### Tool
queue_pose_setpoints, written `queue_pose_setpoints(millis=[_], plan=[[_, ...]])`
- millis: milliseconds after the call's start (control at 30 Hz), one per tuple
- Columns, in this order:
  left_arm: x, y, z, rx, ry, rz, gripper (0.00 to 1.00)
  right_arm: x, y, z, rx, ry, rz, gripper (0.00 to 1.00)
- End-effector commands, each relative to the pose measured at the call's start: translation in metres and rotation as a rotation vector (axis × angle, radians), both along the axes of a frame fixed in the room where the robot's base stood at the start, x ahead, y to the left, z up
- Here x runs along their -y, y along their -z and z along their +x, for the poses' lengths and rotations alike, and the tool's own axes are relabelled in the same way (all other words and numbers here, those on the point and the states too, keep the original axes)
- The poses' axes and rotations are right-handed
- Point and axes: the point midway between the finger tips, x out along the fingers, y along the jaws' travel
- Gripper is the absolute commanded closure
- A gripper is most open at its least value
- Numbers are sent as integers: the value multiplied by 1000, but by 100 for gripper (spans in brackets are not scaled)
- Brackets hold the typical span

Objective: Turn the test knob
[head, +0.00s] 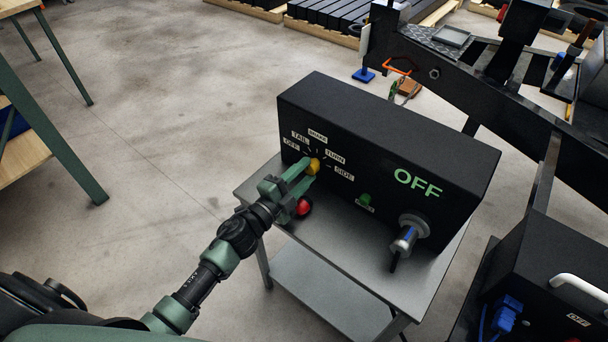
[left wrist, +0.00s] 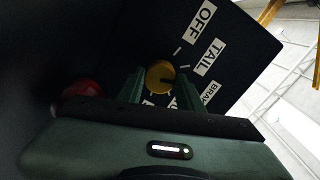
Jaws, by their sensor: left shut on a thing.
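The test knob (head: 315,166) is a yellow round knob on the front of a black test box (head: 390,140). Labels OFF, TAIL, BRAKE, TURN and SIDE fan out around it. My left gripper (head: 308,172) is at the knob, its green fingers shut on it. In the left wrist view the knob (left wrist: 160,76) sits between the two fingertips (left wrist: 158,88), with a dark mark on its face near the right side. The fingers hide part of the knob and the lower labels there. My right gripper is not in view.
A red button (head: 304,207) sits just below the gripper. A green button (head: 365,199), a grey plug connector (head: 408,236) and a lit OFF sign (head: 418,183) are to the right. The box stands on a grey cart (head: 330,255). A black trailer frame (head: 480,75) is behind.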

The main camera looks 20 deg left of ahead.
Motion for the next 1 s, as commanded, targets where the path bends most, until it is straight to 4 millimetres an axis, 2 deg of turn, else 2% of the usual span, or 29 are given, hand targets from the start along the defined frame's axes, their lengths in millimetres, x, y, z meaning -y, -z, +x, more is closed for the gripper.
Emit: queue_pose_setpoints(millis=[600, 1000], plan=[[0, 3, 0, 198, 1, 551, 100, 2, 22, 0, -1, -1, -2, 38], [0, 3, 0, 306, 1, 847, 100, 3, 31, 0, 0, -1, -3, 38]])
